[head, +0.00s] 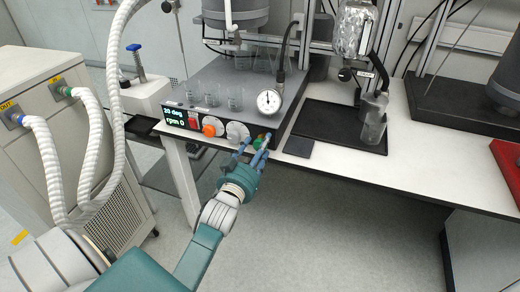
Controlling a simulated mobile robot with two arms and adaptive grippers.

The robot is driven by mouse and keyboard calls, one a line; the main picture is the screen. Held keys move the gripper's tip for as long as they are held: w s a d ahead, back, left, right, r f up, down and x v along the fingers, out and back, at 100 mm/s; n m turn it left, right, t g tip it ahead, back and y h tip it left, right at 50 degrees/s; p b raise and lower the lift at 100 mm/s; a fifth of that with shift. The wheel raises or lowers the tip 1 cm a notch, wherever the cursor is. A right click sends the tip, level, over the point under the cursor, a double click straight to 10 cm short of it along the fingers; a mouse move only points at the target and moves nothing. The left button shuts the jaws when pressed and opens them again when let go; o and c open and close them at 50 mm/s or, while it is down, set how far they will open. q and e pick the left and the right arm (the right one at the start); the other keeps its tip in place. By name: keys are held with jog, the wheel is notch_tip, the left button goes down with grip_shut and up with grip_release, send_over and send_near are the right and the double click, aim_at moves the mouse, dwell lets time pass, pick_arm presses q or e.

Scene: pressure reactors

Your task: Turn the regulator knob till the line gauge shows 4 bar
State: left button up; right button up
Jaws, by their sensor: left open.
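The line gauge (269,101) is a round white dial above the right front corner of the dark reactor base. Its needle is too small to read. A green knob (258,141), likely the regulator knob, is on the right end of the front panel, partly hidden by my gripper. My left gripper (256,146) is open, with its fingers at the panel around the green knob. I cannot tell whether they touch it. My right gripper is out of view.
A grey knob (237,131), an orange knob (210,127) and a display (175,119) reading 20 deg and rpm 0 are left of my gripper. Glass beakers (235,98) stand on the base. A black tray (331,122) holding a glass vessel (373,119) is to the right.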

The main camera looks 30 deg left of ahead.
pick_arm(q)
jog(key=shift+w+a, duration=0.15)
jog(key=shift+w, duration=0.4)
jog(key=c, duration=1.2)
jog(key=shift+r+n+p, duration=0.3)
jog(key=shift+n+p, duration=0.6)
jog(key=shift+f+n, duration=0.1)
jog(key=shift+n, duration=0.2)
